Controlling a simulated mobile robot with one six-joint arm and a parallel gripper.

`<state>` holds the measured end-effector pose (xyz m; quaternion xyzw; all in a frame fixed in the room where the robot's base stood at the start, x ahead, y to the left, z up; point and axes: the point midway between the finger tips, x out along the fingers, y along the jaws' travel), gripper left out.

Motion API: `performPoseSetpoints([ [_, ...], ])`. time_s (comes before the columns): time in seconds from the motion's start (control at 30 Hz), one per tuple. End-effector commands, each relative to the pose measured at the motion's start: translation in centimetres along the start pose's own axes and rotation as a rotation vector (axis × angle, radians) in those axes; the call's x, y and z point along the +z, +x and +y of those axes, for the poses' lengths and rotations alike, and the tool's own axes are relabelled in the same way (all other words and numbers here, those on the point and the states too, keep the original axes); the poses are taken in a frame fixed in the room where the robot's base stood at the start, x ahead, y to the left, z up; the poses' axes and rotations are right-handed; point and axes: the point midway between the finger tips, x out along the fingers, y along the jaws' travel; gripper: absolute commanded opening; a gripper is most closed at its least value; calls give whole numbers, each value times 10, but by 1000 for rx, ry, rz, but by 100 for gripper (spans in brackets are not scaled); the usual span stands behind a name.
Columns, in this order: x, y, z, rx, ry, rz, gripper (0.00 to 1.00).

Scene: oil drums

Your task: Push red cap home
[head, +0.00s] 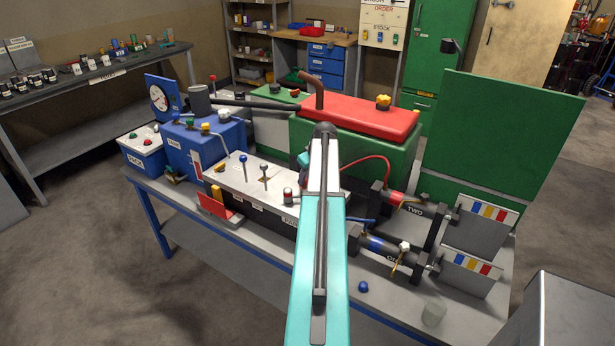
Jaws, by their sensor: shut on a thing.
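My teal arm (319,250) reaches forward over the bench and hides what lies behind it. My gripper's jaws are hidden behind the arm, so I do not see what they are on. A small teal part (303,158) shows just left of the arm's far end. A small red-banded grey fitting (288,196) stands at the right end of the pale lever panel, close to the arm's left edge. I cannot tell whether this is the red cap. No other clear red cap shows.
Cylinders marked TWO (412,209) and ONE (390,252) lie right of the arm. A red hose (376,159) curves to the upper one. A blue cap (362,287) and a clear cup (434,314) are on the bench (395,298). A green machine with a red lid (365,115) stands behind.

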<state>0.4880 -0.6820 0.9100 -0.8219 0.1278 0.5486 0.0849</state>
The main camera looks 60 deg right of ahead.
Motion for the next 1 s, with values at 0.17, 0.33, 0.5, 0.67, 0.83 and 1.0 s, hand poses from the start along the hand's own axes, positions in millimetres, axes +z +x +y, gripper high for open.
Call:
performPoseSetpoints([
  [0.17, 2, 4, -1, -2, 0, -2, 3],
  [0.33, 2, 3, 0, -1, 0, -2, 46],
  [0.5, 2, 2, 0, -1, 0, -1, 46],
  [0.67, 2, 2, 0, 0, 0, -1, 46],
  [0.83, 2, -5, 0, 0, 0, 0, 46],
  [1.0, 2, -19, 0, 1, 0, 0, 46],
])
